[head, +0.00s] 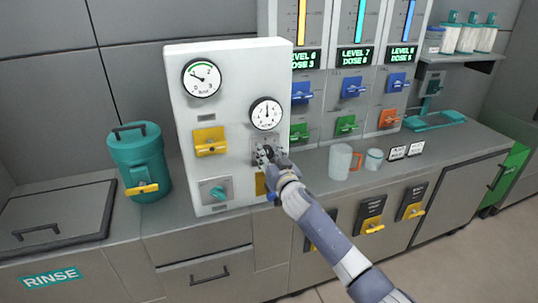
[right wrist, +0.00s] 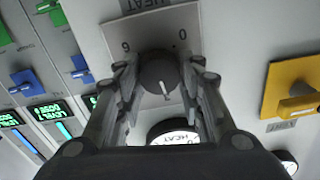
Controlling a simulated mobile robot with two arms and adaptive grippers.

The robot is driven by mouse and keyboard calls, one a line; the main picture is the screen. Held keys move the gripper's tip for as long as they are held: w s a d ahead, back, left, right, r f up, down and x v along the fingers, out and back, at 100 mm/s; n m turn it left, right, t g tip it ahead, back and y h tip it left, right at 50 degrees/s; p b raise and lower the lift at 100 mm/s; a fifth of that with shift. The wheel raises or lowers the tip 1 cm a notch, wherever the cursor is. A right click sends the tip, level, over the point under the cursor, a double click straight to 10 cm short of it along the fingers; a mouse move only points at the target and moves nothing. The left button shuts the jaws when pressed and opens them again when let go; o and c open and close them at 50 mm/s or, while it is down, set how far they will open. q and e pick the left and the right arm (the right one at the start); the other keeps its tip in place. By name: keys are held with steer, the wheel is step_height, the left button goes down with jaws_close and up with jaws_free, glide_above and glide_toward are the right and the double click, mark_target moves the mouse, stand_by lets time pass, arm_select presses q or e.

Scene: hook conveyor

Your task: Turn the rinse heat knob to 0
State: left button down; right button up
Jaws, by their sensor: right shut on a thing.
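The heat knob (right wrist: 158,72) is dark and round, on a grey plate (right wrist: 125,35) on the white panel (head: 183,130). In the right wrist view the plate has a 6 at upper left, a 0 at upper right and HEAT at the top edge. The knob's white mark points down in that view, toward the gauge and away from both numbers. My right gripper (right wrist: 158,84) has a finger on each side of the knob and is shut on it. In the head view the right gripper (head: 266,155) covers most of the knob. My left gripper is not in view.
The gauge (head: 266,113) is above the knob. A yellow lever (head: 210,141) and a teal knob (head: 217,191) share the panel. A teal canister (head: 138,165) stands left of it. Dispensers with blue handles (head: 353,87) and a clear jug (head: 340,161) are to the right.

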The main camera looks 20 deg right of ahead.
steer(key=n, duration=0.7)
steer(key=shift+a, duration=0.15)
steer(key=n, duration=0.6)
steer(key=n+p, duration=0.1)
steer(key=n, duration=0.5)
steer(key=f+n, duration=0.1)
steer(key=n, duration=0.5)
steer(key=shift+a+n, duration=0.1)
steer(key=shift+n, duration=0.2)
steer(key=o, duration=1.1)
steer(key=shift+c, duration=0.2)
steer(key=shift+r, duration=0.1)
